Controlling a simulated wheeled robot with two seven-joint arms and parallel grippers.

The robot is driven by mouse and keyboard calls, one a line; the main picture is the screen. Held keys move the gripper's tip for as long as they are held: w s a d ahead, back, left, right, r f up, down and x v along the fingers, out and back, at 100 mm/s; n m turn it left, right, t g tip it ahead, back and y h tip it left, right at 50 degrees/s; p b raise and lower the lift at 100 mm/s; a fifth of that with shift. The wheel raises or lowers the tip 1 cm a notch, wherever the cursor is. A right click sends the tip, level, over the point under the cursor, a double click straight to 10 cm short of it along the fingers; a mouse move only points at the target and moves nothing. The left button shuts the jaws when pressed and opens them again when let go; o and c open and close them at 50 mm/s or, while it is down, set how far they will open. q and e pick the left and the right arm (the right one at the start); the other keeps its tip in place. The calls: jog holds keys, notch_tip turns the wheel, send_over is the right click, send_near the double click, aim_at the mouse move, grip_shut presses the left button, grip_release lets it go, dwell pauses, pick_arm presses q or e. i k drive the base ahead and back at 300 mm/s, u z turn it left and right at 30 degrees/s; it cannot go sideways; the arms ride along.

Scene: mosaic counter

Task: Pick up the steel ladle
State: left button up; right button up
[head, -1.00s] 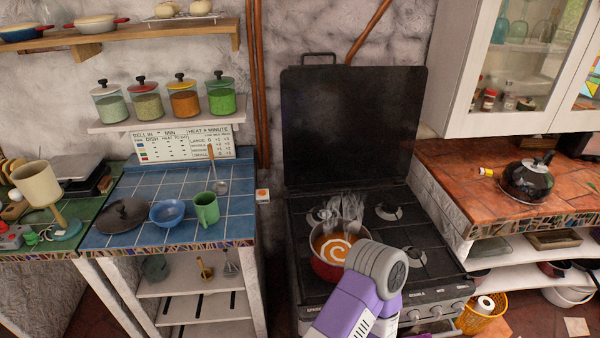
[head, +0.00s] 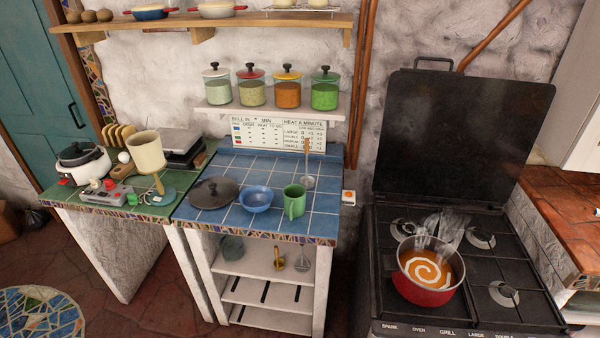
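The steel ladle (head: 308,182) is at the back right of the blue-tiled counter (head: 240,162). Its round bowl is low, and its thin handle points up in front of the right end of the printed sign. I cannot tell whether it leans on the wall or hangs. Neither of my grippers shows in the head view.
A blue bowl (head: 256,199) and a dark lid (head: 213,192) lie left of the mug. A red pot (head: 428,283) of orange soup steams on the stove at right. Lidded jars (head: 288,92) stand on a shelf above. A brass-coloured utensil (head: 279,262) and a whisk (head: 301,262) are below.

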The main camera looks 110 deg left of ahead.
aim_at(309, 182)
jog(key=k, duration=1.2)
jog(key=u, duration=1.85)
